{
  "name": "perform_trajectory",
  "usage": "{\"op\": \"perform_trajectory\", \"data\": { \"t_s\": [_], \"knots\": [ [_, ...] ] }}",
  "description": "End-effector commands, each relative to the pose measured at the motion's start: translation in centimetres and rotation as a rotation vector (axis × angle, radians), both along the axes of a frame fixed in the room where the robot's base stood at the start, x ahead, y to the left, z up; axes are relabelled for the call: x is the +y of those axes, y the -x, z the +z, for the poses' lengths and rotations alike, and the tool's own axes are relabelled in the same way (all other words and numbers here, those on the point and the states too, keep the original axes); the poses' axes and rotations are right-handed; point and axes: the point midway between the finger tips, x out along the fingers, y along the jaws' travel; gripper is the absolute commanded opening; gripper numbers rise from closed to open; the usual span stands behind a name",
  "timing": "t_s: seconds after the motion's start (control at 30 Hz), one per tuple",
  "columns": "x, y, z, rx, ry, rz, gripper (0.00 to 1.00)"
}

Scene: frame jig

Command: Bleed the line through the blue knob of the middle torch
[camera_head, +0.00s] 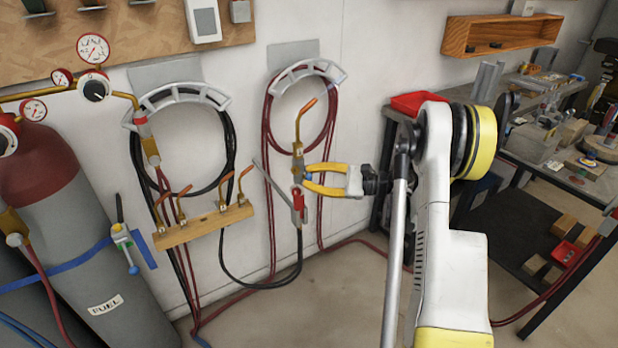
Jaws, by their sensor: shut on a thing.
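A brass torch (298,157) with a bent copper tip stands upright in front of the right-hand hose coil on the wall. A red part (298,203) shows at its lower end. A small blue knob (308,177) sits on the torch's right side. My gripper (309,177), with yellow fingers, reaches in from the right and is shut on the blue knob, one finger above and one below. The fingers hide part of the knob, and its turn angle cannot be told. Another brass torch (149,150) hangs at the left hose coil.
A wooden rack (204,228) with several copper tips is left of the torch. Gas cylinders (85,250) with gauges (93,47) stand far left. A cluttered bench (555,140) is right. Hoses (262,285) trail low along the wall. Some floor is clear.

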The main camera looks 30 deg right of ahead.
Motion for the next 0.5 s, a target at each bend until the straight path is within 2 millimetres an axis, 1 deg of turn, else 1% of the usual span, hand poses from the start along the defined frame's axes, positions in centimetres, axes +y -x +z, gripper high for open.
{"op": "perform_trajectory", "data": {
  "t_s": [0.43,0.47,0.5],
  "knots": [
    [0.01,0.0,-0.04,-0.007,0.008,0.0,0.0],
    [0.01,0.0,-0.04,-0.007,0.008,0.0,0.25],
    [0.01,0.0,-0.04,-0.007,0.008,0.0,0.37]
  ]
}}
